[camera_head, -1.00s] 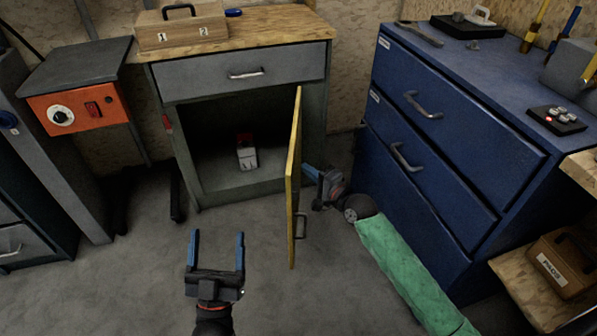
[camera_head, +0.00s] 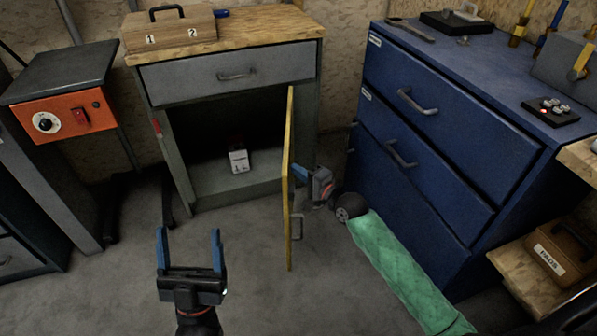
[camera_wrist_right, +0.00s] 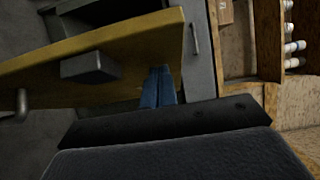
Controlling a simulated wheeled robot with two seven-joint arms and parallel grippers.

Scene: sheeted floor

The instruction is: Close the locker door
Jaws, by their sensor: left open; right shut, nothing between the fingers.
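The locker is a grey cabinet (camera_head: 184,178) with a wooden top and a drawer. Its yellow-edged door (camera_head: 287,180) stands wide open, seen nearly edge-on, with a handle (camera_head: 297,226) on its right face. My right gripper (camera_head: 301,172) is to the right of the door, on the handle side, shut and empty. In the right wrist view its blue fingers (camera_wrist_right: 158,84) are close to the door (camera_wrist_right: 45,64); whether they touch I cannot tell. My left gripper (camera_head: 188,232) is open and empty above the floor, in front of the locker opening.
A small white-and-red item (camera_head: 239,160) stands inside the locker. A blue drawer cabinet (camera_head: 440,140) stands to the right of my right gripper. An orange-fronted box (camera_head: 65,117) is at the left.

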